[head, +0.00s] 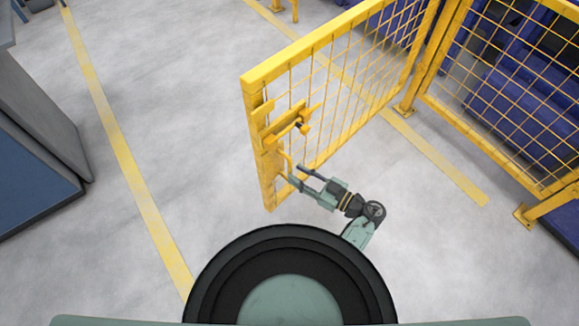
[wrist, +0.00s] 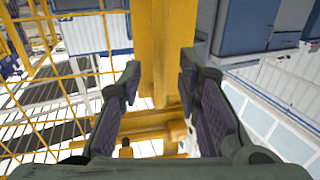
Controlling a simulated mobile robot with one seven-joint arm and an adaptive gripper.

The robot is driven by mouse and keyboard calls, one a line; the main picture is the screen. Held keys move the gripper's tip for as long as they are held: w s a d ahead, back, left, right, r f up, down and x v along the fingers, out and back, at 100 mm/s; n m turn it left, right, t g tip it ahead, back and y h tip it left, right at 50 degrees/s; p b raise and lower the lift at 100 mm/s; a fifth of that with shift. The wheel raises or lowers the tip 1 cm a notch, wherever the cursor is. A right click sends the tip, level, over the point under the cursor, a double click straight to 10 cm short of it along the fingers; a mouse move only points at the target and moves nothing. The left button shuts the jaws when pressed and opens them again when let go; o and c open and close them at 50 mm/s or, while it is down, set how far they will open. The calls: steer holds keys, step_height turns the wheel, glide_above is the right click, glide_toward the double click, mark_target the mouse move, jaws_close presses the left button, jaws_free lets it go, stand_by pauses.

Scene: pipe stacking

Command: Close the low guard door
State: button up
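The low guard door (head: 345,95) is a yellow frame with wire mesh. It stands ajar, its free edge swung towards me and its far side at the post of the fixed fence. A yellow latch (head: 288,123) sits on its free-edge upright. My gripper (head: 297,176) is beside the lower part of that upright, below the latch. In the wrist view my gripper (wrist: 160,75) has its fingers apart, with the yellow door upright (wrist: 157,35) in line with the gap between them. I cannot tell whether the fingers touch it.
A fixed yellow mesh fence (head: 515,80) stands at the right, with blue equipment behind it. A grey and blue cabinet (head: 35,140) is at the left. Yellow floor lines (head: 115,135) cross the grey floor. The floor left of the door is clear.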

mark_target(290, 170)
steer(key=shift+x, duration=2)
steer(key=shift+c, duration=0.3)
jaws_close()
